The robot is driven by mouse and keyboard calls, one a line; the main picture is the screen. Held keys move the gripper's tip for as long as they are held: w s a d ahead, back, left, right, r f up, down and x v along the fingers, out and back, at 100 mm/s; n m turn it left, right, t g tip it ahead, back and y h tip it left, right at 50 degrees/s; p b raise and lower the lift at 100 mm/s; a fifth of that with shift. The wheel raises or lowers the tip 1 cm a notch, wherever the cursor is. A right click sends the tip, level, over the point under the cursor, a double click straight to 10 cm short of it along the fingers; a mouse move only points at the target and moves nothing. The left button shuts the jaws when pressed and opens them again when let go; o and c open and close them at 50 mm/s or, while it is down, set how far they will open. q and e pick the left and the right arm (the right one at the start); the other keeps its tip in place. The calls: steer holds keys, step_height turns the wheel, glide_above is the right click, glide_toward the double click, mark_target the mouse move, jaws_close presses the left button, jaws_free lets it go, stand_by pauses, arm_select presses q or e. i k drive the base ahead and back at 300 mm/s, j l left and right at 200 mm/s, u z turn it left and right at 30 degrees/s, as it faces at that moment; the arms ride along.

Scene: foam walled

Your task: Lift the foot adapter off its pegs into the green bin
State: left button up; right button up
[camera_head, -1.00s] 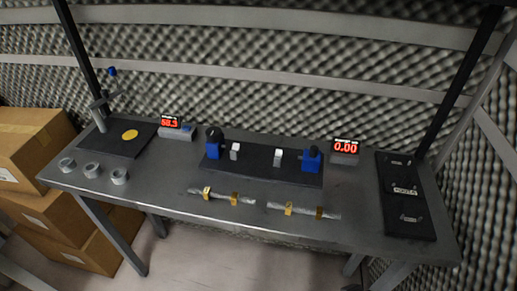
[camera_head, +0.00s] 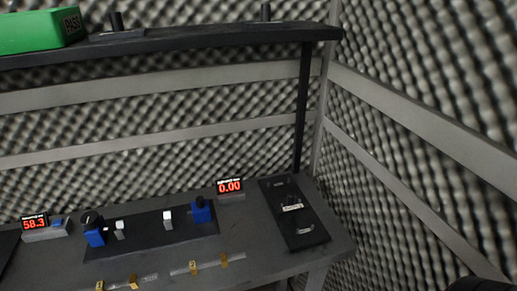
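A green bin (camera_head: 30,33) marked PASS stands on a high black shelf at the upper left, cut off by the picture's edge. A black board (camera_head: 275,212) lies at the right end of the grey table. Small light parts (camera_head: 292,206) with a white label sit on it, and a pale handle-like part (camera_head: 305,229) sits nearer its front. I cannot tell which of these is the foot adapter, and the pegs are too small to make out. Neither of my grippers shows clearly.
A black fixture with two blue blocks (camera_head: 201,211) stands mid-table. Readouts show 58.3 (camera_head: 35,225) and 0.00 (camera_head: 229,186). Yellow-clamped rods (camera_head: 194,267) lie along the front. The shelf (camera_head: 200,38) overhangs the table, held by a black post (camera_head: 302,110). A dark shape (camera_head: 474,285) fills the bottom right corner.

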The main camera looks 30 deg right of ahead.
mark_target(291, 204)
steer(key=z, duration=1.35)
